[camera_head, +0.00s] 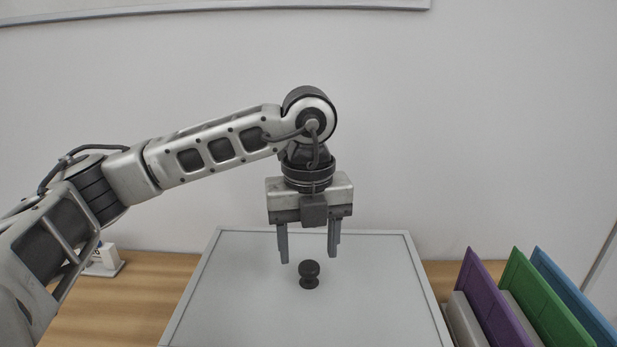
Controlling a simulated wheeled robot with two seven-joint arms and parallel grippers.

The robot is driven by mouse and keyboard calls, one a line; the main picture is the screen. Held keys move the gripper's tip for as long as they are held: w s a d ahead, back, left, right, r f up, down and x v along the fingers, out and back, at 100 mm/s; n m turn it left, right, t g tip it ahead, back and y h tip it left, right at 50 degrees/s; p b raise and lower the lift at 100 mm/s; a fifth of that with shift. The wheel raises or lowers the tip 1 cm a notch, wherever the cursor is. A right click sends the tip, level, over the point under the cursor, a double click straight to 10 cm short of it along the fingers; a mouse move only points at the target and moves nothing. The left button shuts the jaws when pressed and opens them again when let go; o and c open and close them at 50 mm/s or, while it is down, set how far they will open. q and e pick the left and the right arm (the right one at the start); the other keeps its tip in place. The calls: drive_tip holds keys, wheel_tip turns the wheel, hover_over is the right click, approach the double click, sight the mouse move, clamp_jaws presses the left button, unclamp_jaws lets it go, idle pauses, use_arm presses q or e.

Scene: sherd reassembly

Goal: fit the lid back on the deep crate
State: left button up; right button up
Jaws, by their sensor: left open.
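A large pale grey lid (240,290) with a thin raised rim shows at the bottom centre, running out of the lower edge of the picture. A black round knob (309,275) stands up from its middle. My left gripper (309,257) points straight down over the knob. Its two fingers are apart, with the tips a little above and to either side of the knob, holding nothing. No crate walls show, so I cannot tell what is under the lid or how it sits. My right gripper is not in view.
A wooden table (150,290) shows on both sides of the lid. Purple (495,300), green (545,300) and blue (575,295) upright panels stand at the right, with grey blocks between them. A small white object (103,261) stands at the left behind my arm. A plain wall is behind.

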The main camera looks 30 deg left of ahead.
sight(308, 265)
use_arm(q)
wheel_tip(308, 265, up, 13)
drive_tip(key=p, duration=0.1)
drive_tip(key=shift+s+f, duration=0.1)
drive_tip(key=shift+f, duration=0.05)
idle(0.5)
